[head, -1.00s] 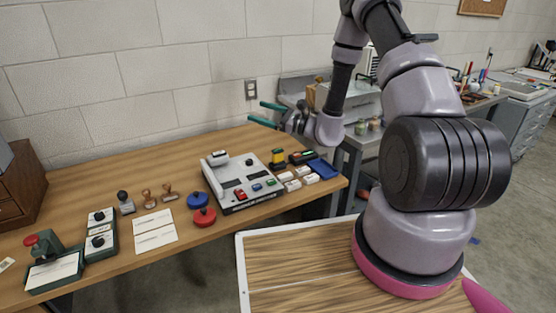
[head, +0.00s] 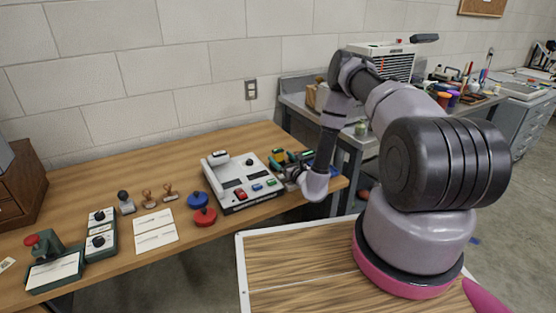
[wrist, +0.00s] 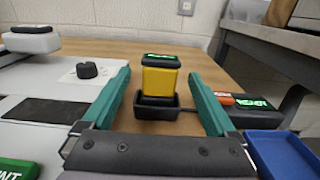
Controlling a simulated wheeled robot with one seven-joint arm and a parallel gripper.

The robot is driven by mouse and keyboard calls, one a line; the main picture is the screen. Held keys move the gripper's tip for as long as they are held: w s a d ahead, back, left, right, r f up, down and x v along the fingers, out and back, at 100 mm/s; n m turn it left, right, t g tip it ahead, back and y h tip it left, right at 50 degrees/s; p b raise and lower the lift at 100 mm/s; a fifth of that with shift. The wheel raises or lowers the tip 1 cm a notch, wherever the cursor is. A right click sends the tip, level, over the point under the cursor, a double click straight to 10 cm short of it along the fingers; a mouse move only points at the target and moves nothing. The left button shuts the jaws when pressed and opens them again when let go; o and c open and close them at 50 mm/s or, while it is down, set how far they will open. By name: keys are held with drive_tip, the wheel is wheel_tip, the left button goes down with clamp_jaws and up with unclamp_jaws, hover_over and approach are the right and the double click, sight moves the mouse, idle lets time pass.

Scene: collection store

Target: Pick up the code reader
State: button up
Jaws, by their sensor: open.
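The code reader, as far as I can tell, is the yellow block with a black cap and green display (wrist: 160,82) in the wrist view. It stands upright in a black cradle (wrist: 157,112) on the wooden table. My gripper (wrist: 158,74) is open, with one teal finger to each side of the reader and a gap on both sides. The fingers do not touch it. In the head view my gripper (head: 282,161) is low over the right end of the table and hides most of the reader.
A white console (head: 230,171) stands left of my gripper. In the wrist view, a black device with a green screen (wrist: 252,105) and a blue tray (wrist: 280,155) lie close on the right. Red and blue round pots (head: 205,217) and stamps are farther left.

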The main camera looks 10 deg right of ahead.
sight(274, 150)
drive_tip(key=x, duration=0.6)
drive_tip(key=shift+w, duration=0.1)
drive_tip(key=c, duration=1.5)
drive_tip(key=shift+o, duration=0.3)
drive_tip(key=shift+r, duration=0.2)
wheel_tip(274, 150, up, 10)
drive_tip(key=shift+f, duration=0.15)
